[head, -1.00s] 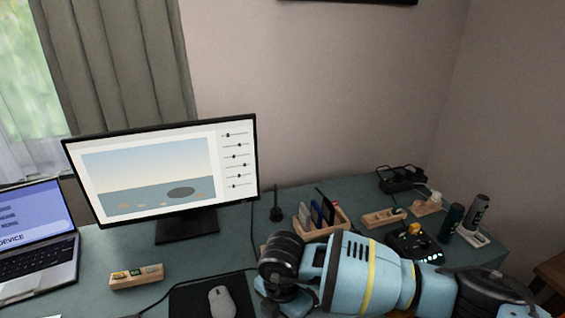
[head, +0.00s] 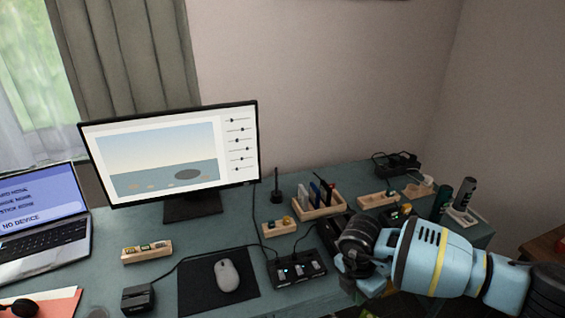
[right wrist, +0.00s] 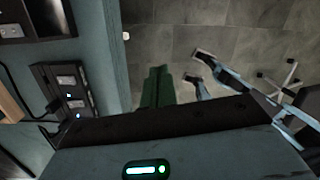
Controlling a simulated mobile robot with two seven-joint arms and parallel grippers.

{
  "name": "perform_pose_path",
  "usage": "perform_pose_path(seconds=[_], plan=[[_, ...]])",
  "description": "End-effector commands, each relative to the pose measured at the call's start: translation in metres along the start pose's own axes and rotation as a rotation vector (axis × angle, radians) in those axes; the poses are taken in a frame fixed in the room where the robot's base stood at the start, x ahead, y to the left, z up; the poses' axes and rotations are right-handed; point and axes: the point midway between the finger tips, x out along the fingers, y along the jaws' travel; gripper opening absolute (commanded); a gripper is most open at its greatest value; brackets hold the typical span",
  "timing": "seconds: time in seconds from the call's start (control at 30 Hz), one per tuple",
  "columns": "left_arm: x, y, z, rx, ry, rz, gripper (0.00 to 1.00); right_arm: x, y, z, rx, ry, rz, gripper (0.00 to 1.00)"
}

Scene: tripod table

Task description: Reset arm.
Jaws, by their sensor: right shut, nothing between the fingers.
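My right arm comes in from the right in the head view, over the right part of the desk (head: 225,243). Its gripper (head: 372,288) points down near the front edge and is mostly hidden by the wrist. In the right wrist view two dark green fingers (right wrist: 159,72) lie together, shut and empty, with grey floor beyond them, just off the desk edge. A black hub (head: 298,268) with lit switches sits on the desk left of the gripper, apart from it. It also shows in the right wrist view (right wrist: 70,92). My left gripper is not in view.
A monitor (head: 170,155), a laptop (head: 40,220) and a mouse (head: 227,275) on a black mat stand to the left. A wooden organiser (head: 318,205), small wooden holders and dark bottles (head: 465,195) stand behind the arm. Open floor (right wrist: 225,40) lies past the desk edge.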

Motion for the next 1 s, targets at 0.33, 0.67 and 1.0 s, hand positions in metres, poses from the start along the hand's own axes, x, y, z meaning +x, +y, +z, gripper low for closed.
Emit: perform_pose_path(seconds=[0.33, 0.67, 1.0], plan=[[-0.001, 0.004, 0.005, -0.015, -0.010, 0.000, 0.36, 0.034, -0.029, -0.018, -0.033, 0.225, 0.008, 0.00], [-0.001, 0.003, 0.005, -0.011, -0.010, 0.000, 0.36, 0.035, -0.042, -0.148, -0.158, 0.820, 0.243, 0.00], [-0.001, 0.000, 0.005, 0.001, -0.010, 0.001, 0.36, -0.008, -0.044, -0.195, 0.116, 1.311, 0.761, 0.00]])
